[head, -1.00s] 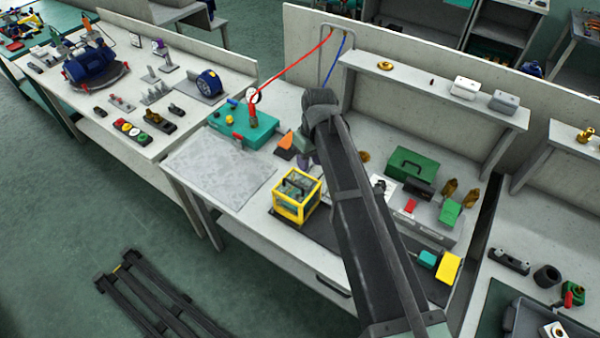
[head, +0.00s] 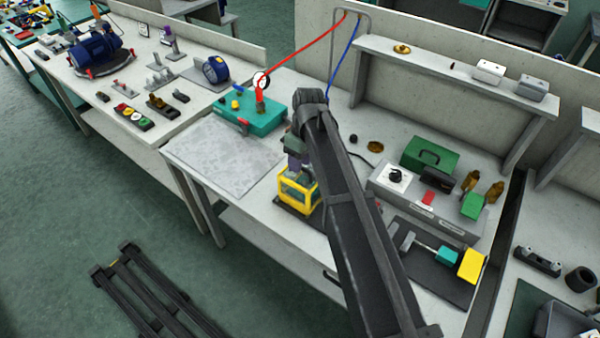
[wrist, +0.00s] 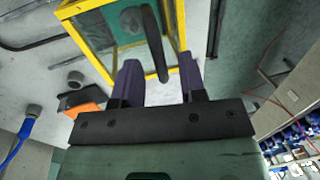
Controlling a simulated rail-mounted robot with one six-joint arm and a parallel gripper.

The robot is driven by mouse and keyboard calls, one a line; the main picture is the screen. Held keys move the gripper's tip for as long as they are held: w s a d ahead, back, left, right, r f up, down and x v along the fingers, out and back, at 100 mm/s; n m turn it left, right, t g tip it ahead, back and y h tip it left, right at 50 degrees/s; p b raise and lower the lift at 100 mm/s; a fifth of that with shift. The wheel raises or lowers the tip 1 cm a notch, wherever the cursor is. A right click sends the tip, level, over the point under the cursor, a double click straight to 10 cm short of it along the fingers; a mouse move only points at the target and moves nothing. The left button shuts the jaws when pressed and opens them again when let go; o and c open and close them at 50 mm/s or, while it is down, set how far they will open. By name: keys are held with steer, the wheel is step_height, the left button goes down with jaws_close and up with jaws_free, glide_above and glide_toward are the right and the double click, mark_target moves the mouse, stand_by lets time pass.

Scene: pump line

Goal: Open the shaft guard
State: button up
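The shaft guard (head: 284,193) is a yellow-framed box with clear panels, standing on a dark base plate on the middle bench. In the head view my arm hides its right and upper parts. In the wrist view its yellow frame fills the top, with a black bar handle (wrist: 152,35) across it. My gripper (wrist: 162,76) has two purple fingers standing apart, with the lower end of the handle appearing between them. I cannot tell whether they touch it. In the head view my gripper (head: 298,164) is right over the guard's top.
A teal case (head: 250,112) with a gauge and red hose stands behind and left of the guard. A grey sheet (head: 222,157) lies left. Right of my arm are a grey control box (head: 410,206) with a dial and a green toolbox (head: 430,155). An orange piece (wrist: 85,103) shows in the wrist view.

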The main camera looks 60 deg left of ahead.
steer(key=shift+c, duration=0.3)
jaws_close()
